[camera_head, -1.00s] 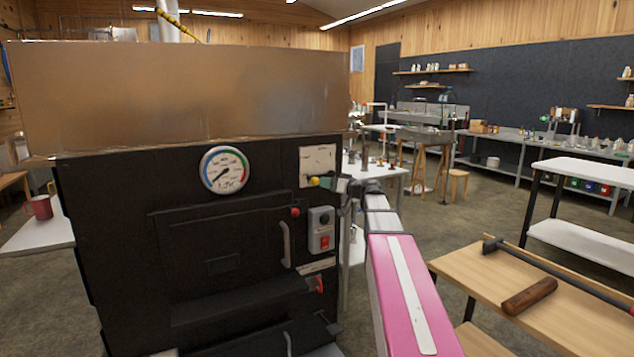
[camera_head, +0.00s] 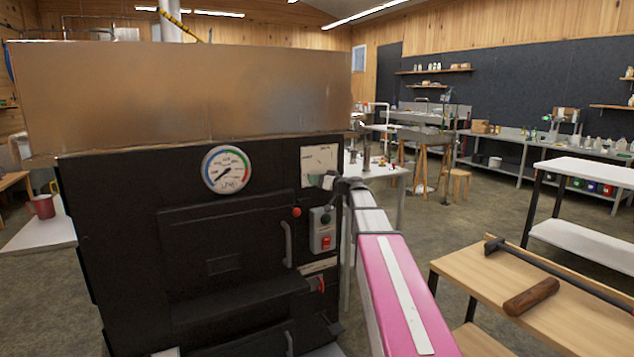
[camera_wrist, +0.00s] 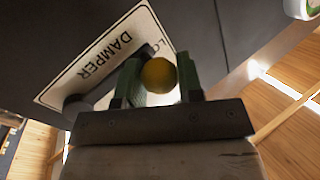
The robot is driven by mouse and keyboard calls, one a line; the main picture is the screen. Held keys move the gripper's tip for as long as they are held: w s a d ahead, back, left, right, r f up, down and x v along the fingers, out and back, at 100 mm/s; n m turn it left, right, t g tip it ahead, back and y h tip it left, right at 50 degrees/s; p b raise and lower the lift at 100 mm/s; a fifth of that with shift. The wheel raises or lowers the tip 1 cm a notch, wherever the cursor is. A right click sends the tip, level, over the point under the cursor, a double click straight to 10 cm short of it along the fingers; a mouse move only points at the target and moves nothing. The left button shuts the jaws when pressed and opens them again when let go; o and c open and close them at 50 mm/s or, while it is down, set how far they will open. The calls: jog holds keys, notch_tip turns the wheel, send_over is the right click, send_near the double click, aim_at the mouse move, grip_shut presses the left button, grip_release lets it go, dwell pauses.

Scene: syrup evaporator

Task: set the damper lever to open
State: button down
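The damper plate (camera_head: 320,163) is a pale panel at the upper right of the black evaporator front. In the wrist view the plate (camera_wrist: 100,60) shows upside down with the word DAMPER. The damper lever ends in a round yellow knob (camera_wrist: 158,75). The knob sits between the green fingers of my gripper (camera_wrist: 160,82) and fills the gap, seeming to touch both sides. In the head view my gripper (camera_head: 326,181) is at the plate's lower edge and hides the knob.
Below the plate are a switch box (camera_head: 322,230) and a red knob (camera_head: 296,212). A round gauge (camera_head: 226,169) is to the left. A wooden table (camera_head: 540,300) with a hammer stands at the right. Open floor lies beyond my arm.

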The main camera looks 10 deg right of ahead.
jog(key=shift+r, duration=0.1)
jog(key=shift+r+m+t+y, duration=0.3)
jog(key=shift+r+m, duration=0.55)
jog(key=shift+m, duration=0.05)
jog(key=r+m, duration=0.1)
jog(key=r+m+t, duration=0.1)
jog(key=shift+d+r+m, duration=0.15)
jog(key=shift+d+m, duration=0.15)
jog(key=shift+d, duration=0.05)
jog(key=shift+w+d+r+m+t+h, duration=0.55)
jog(key=shift+d+r+m+t+h, duration=0.7)
jog(key=shift+m, duration=1.95)
jog(key=shift+w+d+r+m+t+h, duration=0.7)
jog(key=shift+d+m+t, duration=0.9)
jog(key=shift+m, duration=1.6)
jog(key=shift+w+d+r+m+t+h, duration=0.35)
jog(key=shift+d+r+m+t+h, duration=1.1)
jog(key=shift+m, duration=1.75)
jog(key=shift+d+f+g+y, duration=0.25)
jog(key=shift+d+g+y, duration=0.05)
jog(key=shift+d, duration=0.1)
jog(key=c, duration=0.8)
grip_release()
